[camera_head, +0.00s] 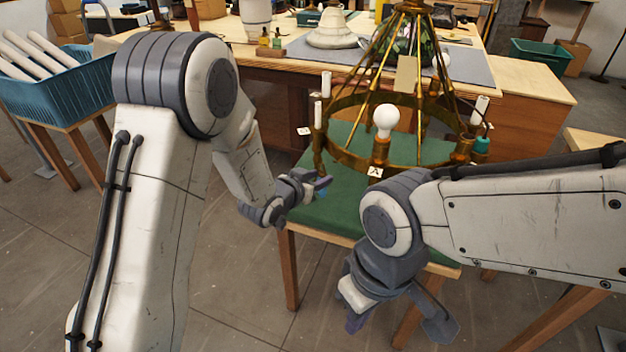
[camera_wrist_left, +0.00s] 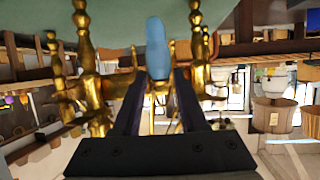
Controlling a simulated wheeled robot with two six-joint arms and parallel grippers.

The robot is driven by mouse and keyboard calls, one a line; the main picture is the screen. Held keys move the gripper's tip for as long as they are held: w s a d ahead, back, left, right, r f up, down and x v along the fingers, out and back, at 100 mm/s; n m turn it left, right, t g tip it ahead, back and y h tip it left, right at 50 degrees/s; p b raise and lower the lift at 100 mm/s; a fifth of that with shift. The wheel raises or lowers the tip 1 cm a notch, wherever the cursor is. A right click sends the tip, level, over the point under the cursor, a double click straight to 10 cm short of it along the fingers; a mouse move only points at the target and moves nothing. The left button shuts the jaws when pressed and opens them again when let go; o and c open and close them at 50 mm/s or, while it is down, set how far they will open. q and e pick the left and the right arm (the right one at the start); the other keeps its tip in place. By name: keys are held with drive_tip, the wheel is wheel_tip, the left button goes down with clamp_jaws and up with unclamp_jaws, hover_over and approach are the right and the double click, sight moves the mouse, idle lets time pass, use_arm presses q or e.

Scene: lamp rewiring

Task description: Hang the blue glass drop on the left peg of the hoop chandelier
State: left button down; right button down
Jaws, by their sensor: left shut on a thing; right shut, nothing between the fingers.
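The hoop chandelier (camera_head: 345,155) is a brass ring with slanting rods, standing on a green-topped table (camera_head: 335,215). My left gripper (camera_head: 322,184) is at the ring's front left, just outside and below it. It is shut on the blue glass drop (camera_wrist_left: 156,48), which points out beyond the fingertips in the left wrist view, with brass chandelier parts around it. In the head view the drop is mostly hidden by the fingers. I cannot make out the left peg clearly. My right gripper (camera_head: 355,322) is shut and empty, low in front of the table.
A white bulb (camera_head: 386,118) stands at the ring's front and white candle tubes (camera_head: 318,115) at its left. A teal piece (camera_head: 482,145) is at the ring's right. A workbench (camera_head: 285,62) with a white lampshade (camera_head: 332,30) stands behind. A blue basket (camera_head: 60,95) is at left.

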use_arm(q)
drive_tip(key=shift+w+d, duration=2.1)
drive_tip(key=shift+w, duration=0.05)
drive_tip(key=shift+s, duration=0.15)
drive_tip(key=shift+f, duration=0.1)
drive_tip(key=shift+f+b, duration=0.65)
drive_tip(key=shift+b, duration=0.2)
drive_tip(key=shift+c, duration=1.8)
unclamp_jaws()
